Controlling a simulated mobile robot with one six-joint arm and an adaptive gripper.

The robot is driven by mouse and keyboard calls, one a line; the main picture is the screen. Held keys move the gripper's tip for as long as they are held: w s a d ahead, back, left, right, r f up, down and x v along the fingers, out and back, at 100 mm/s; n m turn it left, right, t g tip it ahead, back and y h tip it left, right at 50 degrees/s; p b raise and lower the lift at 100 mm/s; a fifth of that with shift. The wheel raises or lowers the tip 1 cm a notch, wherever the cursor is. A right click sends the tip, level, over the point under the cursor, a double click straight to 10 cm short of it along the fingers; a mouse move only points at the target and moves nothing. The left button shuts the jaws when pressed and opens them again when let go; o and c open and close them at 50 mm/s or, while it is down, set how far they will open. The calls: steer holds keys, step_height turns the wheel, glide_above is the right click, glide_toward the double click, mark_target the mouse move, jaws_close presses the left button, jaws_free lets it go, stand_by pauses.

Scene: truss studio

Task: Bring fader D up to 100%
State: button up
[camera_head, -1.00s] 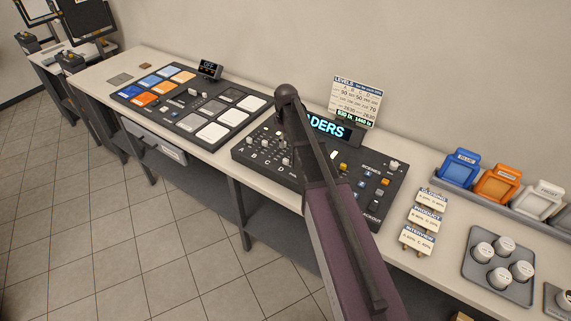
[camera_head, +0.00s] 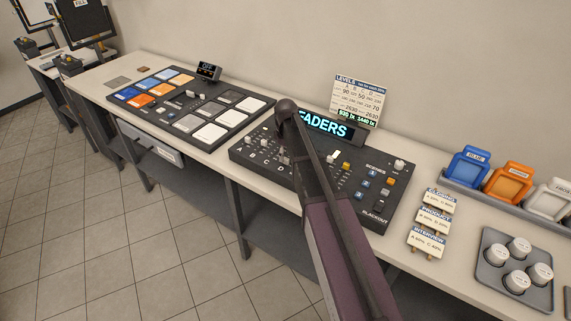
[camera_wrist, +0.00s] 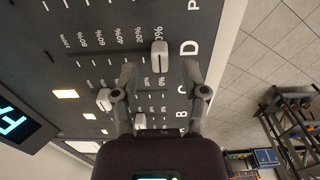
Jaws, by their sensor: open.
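The fader console (camera_head: 240,158) lies on the long counter, with its labels B, C and D along the near edge. In the wrist view, fader D's pale cap (camera_wrist: 160,55) sits at the 0% end of its slot, beside the letter D. My gripper (camera_wrist: 158,76) is open and empty over the console. Its two fingers are on either side of the cap's line, with the cap just beyond the tips, apart from them. Whether they are at cap height I cannot tell. In the head view my arm hides the gripper.
Fader C's cap (camera_wrist: 104,98) stands partway up its slot, and another cap (camera_wrist: 140,120) is near my fingers. A lit display (camera_head: 325,125) and levels card (camera_head: 357,99) stand behind. Scene buttons are to the right, and a colour-pad panel (camera_head: 150,110) is to the left.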

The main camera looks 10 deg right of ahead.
steer(key=shift+f+b, duration=0.85)
steer(key=shift+f, duration=0.35)
jaws_close()
